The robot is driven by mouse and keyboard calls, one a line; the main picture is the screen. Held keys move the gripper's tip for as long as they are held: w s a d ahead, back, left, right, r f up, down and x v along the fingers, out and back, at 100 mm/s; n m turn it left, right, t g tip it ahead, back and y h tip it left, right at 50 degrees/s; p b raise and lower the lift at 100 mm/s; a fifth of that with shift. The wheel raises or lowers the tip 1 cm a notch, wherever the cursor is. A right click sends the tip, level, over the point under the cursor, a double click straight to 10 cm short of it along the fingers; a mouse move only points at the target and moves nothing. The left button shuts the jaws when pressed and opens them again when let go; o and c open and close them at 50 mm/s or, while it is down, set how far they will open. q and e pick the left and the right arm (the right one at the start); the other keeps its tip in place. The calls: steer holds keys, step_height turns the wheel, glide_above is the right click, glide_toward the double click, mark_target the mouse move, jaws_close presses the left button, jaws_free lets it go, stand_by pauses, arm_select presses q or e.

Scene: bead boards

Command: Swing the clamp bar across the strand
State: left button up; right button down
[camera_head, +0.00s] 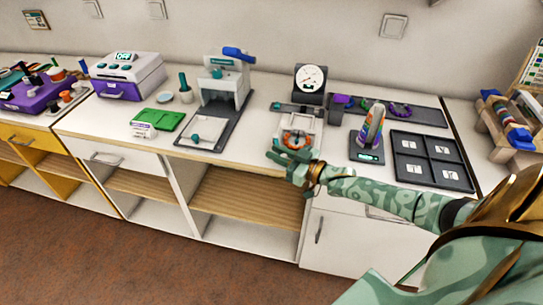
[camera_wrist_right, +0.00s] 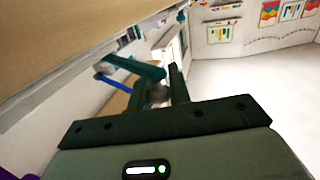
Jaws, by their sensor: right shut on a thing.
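The clamp station (camera_head: 299,120) is a small white stand near the front edge of the worktop. An orange-red strand (camera_head: 298,141) lies curved on it. My right gripper (camera_head: 284,157) is at the stand's front, by the worktop edge, and covers part of it. In the right wrist view the fingers (camera_wrist_right: 158,92) are closed around a small grey knob-like piece, which I take for the clamp bar's end. A teal bar (camera_wrist_right: 136,67) passes just beyond the fingers. The clamp bar's angle to the strand cannot be told. My left gripper is not in view.
A dial gauge (camera_head: 311,78) stands behind the stand. A striped cone on a scale (camera_head: 367,143) and a dark four-part tray (camera_head: 432,160) are to the right. A press (camera_head: 222,80) on a dark base stands left. Clear worktop lies between press and stand.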

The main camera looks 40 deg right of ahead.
steer(key=shift+s+d+n+y+b, duration=0.15)
steer(key=shift+d+n+y+b, duration=0.2)
steer(key=shift+y, duration=0.25)
steer(key=shift+g, duration=0.3)
steer(key=c, duration=1.3)
jaws_free()
steer(key=shift+s, duration=0.1)
steer(key=p+v, duration=0.3)
steer(key=v, duration=1.3)
steer(key=shift+d+p, duration=0.15)
steer(key=shift+p, duration=0.2)
